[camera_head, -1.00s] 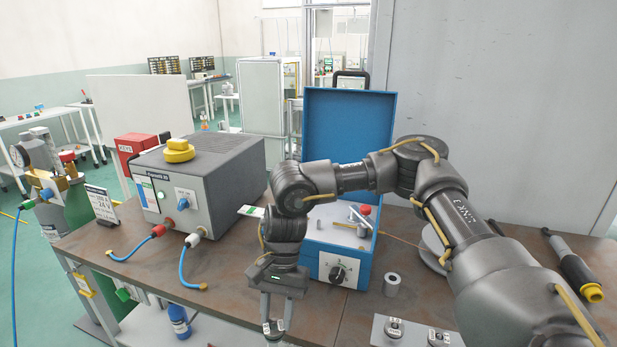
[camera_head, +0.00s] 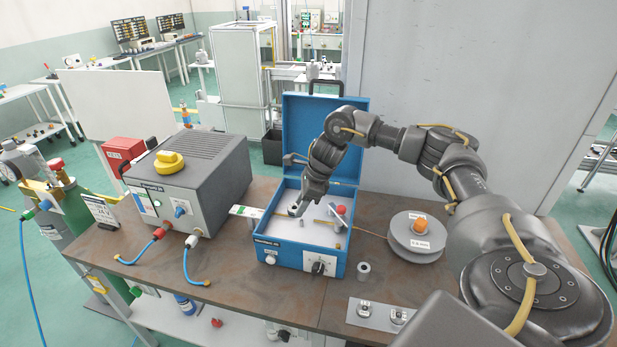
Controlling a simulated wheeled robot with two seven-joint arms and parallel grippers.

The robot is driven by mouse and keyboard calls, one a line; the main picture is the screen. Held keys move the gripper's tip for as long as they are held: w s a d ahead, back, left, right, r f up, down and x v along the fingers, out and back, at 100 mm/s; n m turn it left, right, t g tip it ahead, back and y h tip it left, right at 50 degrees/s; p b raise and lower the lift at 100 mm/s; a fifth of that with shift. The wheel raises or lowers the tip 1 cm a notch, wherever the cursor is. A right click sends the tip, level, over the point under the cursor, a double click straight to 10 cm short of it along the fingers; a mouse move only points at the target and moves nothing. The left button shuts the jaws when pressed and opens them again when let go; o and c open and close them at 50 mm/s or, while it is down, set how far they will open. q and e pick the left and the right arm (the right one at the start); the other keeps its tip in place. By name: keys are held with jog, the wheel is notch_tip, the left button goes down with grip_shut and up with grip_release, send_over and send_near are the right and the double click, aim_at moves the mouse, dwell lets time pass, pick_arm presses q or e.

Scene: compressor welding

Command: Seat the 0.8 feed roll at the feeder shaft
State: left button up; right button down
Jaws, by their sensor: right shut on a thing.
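The blue feeder box (camera_head: 290,258) stands open on the bench, its lid raised at the back. My right gripper (camera_head: 297,207) reaches down into it from above, at the left part of its pale inner deck. It is shut on a small grey part, the feed roll (camera_head: 293,212), which is mostly hidden by the fingers. The feeder shaft cannot be made out, and I cannot tell whether the roll touches it. A small upright metal pin (camera_head: 301,223) and a red-knobbed pressure arm (camera_head: 340,210) show to the right. My left gripper is out of view.
A grey plate (camera_head: 381,314) with two small labelled metal parts lies at the bench front. A metal cylinder (camera_head: 363,271) stands beside the box. A wire spool (camera_head: 417,238) is at right. The grey power source (camera_head: 195,180) with hoses is at left.

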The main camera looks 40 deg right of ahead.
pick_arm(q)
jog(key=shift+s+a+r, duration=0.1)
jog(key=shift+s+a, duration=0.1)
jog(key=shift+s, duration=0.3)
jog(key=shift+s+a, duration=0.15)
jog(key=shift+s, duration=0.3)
pick_arm(e)
jog(key=d+m, duration=0.1)
jog(key=w+d+m, duration=0.1)
jog(key=d+m+h, duration=0.1)
jog(key=shift+w+d+r+t, duration=0.35)
jog(key=shift+d+t, duration=0.05)
pick_arm(q)
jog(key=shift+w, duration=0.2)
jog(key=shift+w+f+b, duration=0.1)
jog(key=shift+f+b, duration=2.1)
jog(key=shift+b, duration=0.05)
pick_arm(e)
send_over(303, 224)
jog(key=s+d, duration=0.1)
jog(key=shift+f, duration=3)
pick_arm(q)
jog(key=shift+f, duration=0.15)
pick_arm(e)
jog(key=shift+f, duration=0.2)
pick_arm(q)
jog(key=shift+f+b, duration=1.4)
jog(key=shift+b, duration=0.15)
pick_arm(e)
jog(key=shift+f, duration=1.9)
